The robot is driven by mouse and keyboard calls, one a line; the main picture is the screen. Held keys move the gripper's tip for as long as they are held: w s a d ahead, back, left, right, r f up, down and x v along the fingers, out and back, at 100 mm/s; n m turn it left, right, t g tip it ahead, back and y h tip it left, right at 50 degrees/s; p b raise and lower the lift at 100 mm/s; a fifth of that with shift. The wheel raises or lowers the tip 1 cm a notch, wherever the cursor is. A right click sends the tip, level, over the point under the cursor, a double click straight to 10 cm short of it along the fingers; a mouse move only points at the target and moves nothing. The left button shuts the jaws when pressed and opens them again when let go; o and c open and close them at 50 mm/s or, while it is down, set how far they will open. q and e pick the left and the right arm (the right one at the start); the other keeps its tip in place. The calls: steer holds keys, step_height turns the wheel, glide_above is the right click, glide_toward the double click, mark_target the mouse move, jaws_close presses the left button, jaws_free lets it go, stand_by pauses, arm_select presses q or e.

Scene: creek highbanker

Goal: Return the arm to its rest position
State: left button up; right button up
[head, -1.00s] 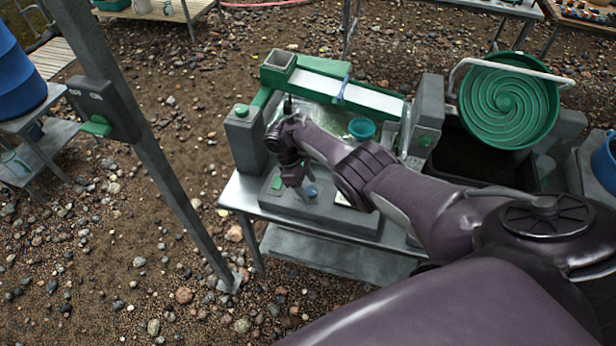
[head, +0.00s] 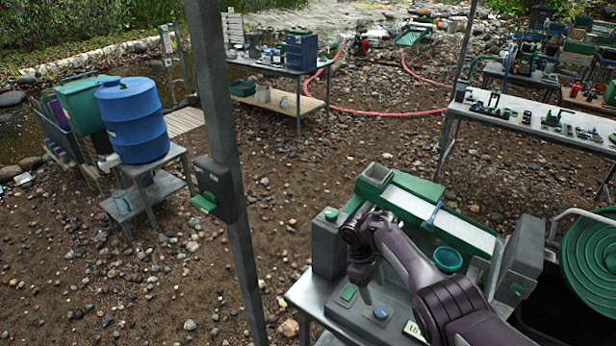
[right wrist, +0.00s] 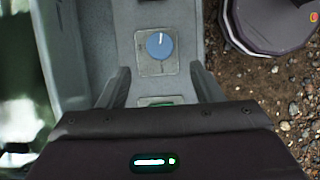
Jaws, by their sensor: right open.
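My right arm (head: 430,275) reaches in from the lower right in the head view. Its gripper (head: 366,286) points down over the grey control panel (head: 352,318) at the front of the green sluice unit. In the right wrist view the two fingers (right wrist: 160,84) stand apart with nothing between them. A blue knob (right wrist: 160,45) with a white mark sits on the panel just beyond the fingertips; it also shows in the head view (head: 380,313). A green button (head: 348,293) lies beside it, partly covered in the wrist view. My left gripper is out of sight.
A green sluice (head: 425,207) with a teal cup (head: 447,260) stands just behind the gripper. Grey posts flank it. A green spiral wheel (head: 595,255) is at the right. A metal post with a switch box (head: 215,188) rises at the left. Gravel ground between is open.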

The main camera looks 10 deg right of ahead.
steer(key=s+a+f, duration=0.1)
steer(key=s+a+f+t, duration=0.1)
steer(key=a, duration=0.1)
steer(key=s+a+f+t, duration=0.1)
steer(key=f, duration=0.1)
steer(key=shift+s+a+m, duration=0.25)
steer(key=shift+a+m, duration=0.05)
steer(key=shift+m, duration=0.1)
steer(key=s+a+r+m+t+y, duration=0.2)
steer(key=s+a+r+m+t, duration=0.1)
steer(key=s+r, duration=0.65)
steer(key=s+a+r+m+t+y, duration=0.15)
steer(key=s+a+r, duration=0.25)
steer(key=s+r, duration=0.55)
steer(key=s+f+b, duration=0.1)
steer(key=s+f, duration=0.1)
steer(key=f, duration=1.4)
steer(key=s+f+b, duration=0.2)
steer(key=f, duration=1.5)
steer(key=s+d+f+g+b, duration=0.1)
steer(key=s+d+f, duration=0.1)
steer(key=s+f, duration=0.8)
steer(key=s+d+f+g+b, duration=0.1)
steer(key=s+f, duration=0.9)
steer(key=f, duration=0.2)
steer(key=shift+d+f+h, duration=0.35)
